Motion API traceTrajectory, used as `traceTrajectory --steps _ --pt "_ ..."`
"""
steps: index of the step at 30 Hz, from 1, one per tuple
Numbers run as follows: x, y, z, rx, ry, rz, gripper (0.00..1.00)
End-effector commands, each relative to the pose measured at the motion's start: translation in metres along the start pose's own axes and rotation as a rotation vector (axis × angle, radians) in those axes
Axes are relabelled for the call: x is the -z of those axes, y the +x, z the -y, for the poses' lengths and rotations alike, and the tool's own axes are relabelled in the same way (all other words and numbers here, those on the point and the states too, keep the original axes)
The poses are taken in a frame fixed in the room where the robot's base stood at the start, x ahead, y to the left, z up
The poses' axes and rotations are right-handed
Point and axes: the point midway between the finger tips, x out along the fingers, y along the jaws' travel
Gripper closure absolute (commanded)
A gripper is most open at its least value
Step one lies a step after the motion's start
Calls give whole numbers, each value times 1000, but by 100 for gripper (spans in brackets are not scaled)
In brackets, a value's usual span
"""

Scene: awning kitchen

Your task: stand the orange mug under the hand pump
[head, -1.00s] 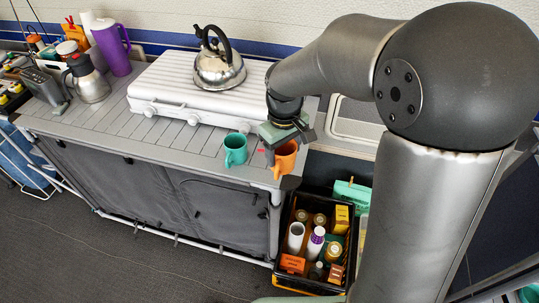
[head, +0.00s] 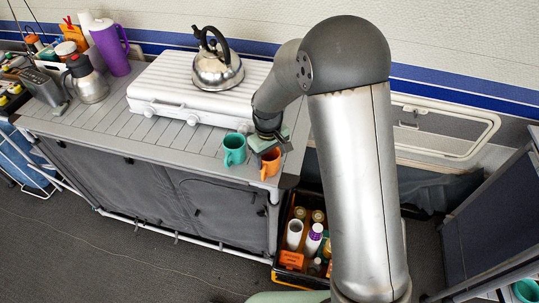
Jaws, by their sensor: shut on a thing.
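The orange mug (head: 270,164) is at the right front corner of the slatted counter (head: 168,158), just right of a teal mug (head: 234,149). My gripper (head: 268,148) reaches down to the orange mug from above and is shut on it. The mug looks upright; I cannot tell whether its base touches the counter. The fingertips are partly hidden by my wrist and the mug. I cannot make out the hand pump for certain; a white upright thing (head: 86,20) stands behind the purple jug (head: 110,50) at the far left.
A white stove (head: 165,100) with a steel kettle (head: 217,70) fills the counter's back middle. A black crate (head: 285,272) of bottles sits on the floor at right. The counter's front left strip is clear.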

Motion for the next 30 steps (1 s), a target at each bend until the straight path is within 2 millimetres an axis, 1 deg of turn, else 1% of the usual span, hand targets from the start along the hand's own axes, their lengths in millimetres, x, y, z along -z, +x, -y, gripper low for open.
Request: traceTrajectory --steps 5,6,8,9,16,20,23,30 --pt "0 4 0 0 0 0 60" --pt "0 4 0 0 0 0 34" --pt "0 3 0 0 0 0 17" --pt "0 3 0 0 0 0 15" --pt "0 3 0 0 0 0 15" --pt "0 -4 0 0 0 -2 15" --pt "1 -18 0 -1 0 -5 15" --pt "1 -70 -1 -2 1 -6 15"
